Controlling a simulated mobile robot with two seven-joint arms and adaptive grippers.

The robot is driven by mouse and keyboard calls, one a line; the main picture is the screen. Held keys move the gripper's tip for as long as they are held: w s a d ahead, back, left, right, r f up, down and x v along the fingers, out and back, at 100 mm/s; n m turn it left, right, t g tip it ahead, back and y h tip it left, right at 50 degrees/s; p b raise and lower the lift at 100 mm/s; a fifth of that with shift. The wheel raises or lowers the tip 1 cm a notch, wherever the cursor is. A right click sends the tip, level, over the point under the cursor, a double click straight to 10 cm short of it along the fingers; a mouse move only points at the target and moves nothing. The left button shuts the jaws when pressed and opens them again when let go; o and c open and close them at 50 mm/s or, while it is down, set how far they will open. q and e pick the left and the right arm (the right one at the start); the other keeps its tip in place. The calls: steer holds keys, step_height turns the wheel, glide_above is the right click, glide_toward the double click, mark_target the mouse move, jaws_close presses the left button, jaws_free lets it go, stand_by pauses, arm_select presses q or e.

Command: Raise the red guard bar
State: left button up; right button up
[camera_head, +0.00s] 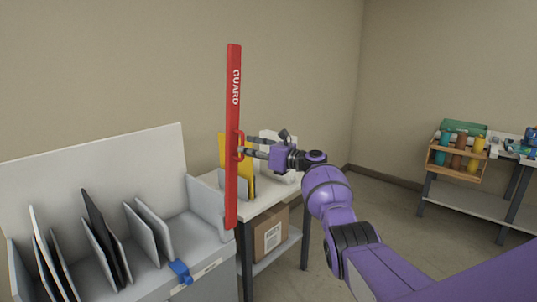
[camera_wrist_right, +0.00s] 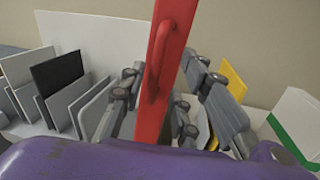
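The red guard bar (camera_head: 233,110) stands upright at the right end of the grey machine and carries the white word GUARD. Its red loop handle (camera_head: 239,146) is at mid-height on the right side. My right gripper (camera_head: 250,145) is at the handle, with its fingers spread apart. In the right wrist view the bar (camera_wrist_right: 176,60) and its handle (camera_wrist_right: 156,62) show between the fingers of my right gripper (camera_wrist_right: 165,85), which look open. Whether any finger touches the handle is hard to tell. My left gripper is not in view.
The grey machine (camera_head: 200,246) holds several upright panels and a blue clamp (camera_head: 180,271). Behind the bar, a white table (camera_head: 262,192) bears yellow folders (camera_head: 249,168), with a cardboard box (camera_head: 271,237) below. A bench with a wooden bottle crate (camera_head: 455,164) stands far right.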

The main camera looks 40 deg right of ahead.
steer(key=v, duration=0.9)
steer(key=shift+s+d, duration=0.15)
steer(key=shift+s, duration=0.15)
